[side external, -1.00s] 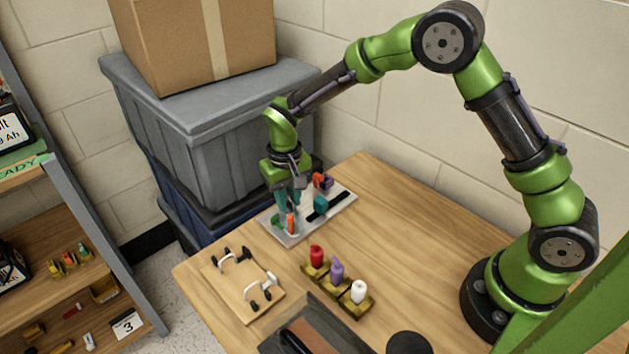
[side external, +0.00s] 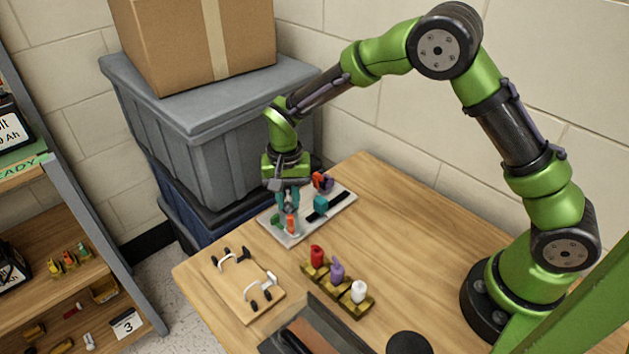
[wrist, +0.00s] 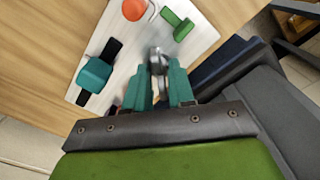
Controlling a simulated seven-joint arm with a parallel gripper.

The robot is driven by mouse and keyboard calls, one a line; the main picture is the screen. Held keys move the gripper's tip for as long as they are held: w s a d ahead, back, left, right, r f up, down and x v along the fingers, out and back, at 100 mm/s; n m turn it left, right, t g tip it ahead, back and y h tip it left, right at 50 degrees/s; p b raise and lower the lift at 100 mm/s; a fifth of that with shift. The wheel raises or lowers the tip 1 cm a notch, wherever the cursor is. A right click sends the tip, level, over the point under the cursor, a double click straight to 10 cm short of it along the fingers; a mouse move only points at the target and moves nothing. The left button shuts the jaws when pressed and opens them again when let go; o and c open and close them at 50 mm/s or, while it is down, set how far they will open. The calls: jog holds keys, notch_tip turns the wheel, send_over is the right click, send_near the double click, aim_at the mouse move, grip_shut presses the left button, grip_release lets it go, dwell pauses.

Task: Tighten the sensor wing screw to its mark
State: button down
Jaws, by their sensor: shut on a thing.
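A pale grey panel (side external: 335,205) lies on the table's far left part; it also shows in the wrist view (wrist: 130,50). My gripper (side external: 288,206) points down over its left part. In the wrist view its teal fingers (wrist: 160,82) are closed around a silver metal piece (wrist: 158,60), which looks like the wing screw. The fingers hide part of it, and I cannot make out a mark. Beside it on the panel are an orange round part (wrist: 134,9), a green block (wrist: 178,26) and a teal block (wrist: 96,74) on a black strip.
A wooden board with white handles (side external: 242,283) and a holder with red, purple and white pieces (side external: 337,284) stand nearer the front. Grey bins (side external: 205,120) stand close behind the panel. The table's (side external: 420,235) right middle is clear.

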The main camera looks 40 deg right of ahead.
jog(key=shift+m, duration=1.7)
